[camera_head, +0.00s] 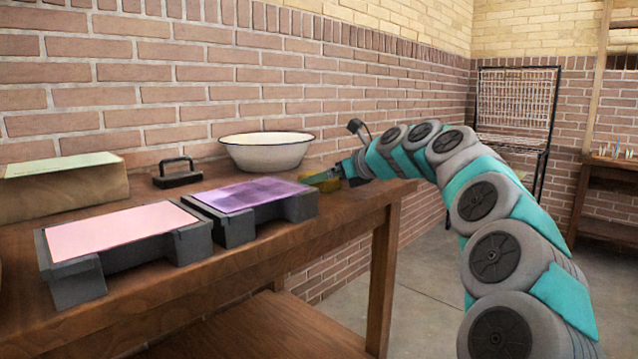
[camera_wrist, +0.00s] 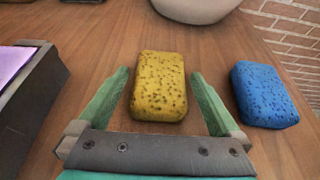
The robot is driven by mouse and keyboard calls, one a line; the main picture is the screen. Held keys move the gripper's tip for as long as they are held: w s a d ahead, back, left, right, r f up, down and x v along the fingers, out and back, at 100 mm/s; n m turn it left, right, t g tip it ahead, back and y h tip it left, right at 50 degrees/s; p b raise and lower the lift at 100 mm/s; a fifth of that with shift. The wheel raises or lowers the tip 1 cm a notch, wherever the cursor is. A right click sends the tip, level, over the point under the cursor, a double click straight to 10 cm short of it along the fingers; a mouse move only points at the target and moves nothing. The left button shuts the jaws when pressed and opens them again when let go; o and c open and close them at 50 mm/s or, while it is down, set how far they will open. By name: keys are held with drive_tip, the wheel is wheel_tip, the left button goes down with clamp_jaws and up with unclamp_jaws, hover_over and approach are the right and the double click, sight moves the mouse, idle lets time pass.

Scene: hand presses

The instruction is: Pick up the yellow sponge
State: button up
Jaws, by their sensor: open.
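The yellow sponge (camera_wrist: 159,86) is a rounded, dark-speckled block lying on the wooden table in the wrist view. In the head view the yellow sponge (camera_head: 326,181) shows only partly, at the far right end of the table beside my gripper (camera_head: 338,172). In the wrist view my gripper (camera_wrist: 157,100) is open, with one green finger on each side of the sponge and a gap on both sides. Nothing is held.
A blue sponge (camera_wrist: 263,94) lies close to the right finger. A white bowl (camera_head: 267,150) stands behind. A block with a purple top (camera_head: 253,194) is left of the sponge, and one with a pink top (camera_head: 121,231) lies further left. A brick wall (camera_head: 230,80) backs the table.

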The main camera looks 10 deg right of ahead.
drive_tip(key=shift+x, duration=0.85)
drive_tip(key=c, duration=1.3)
drive_tip(key=shift+c, duration=0.2)
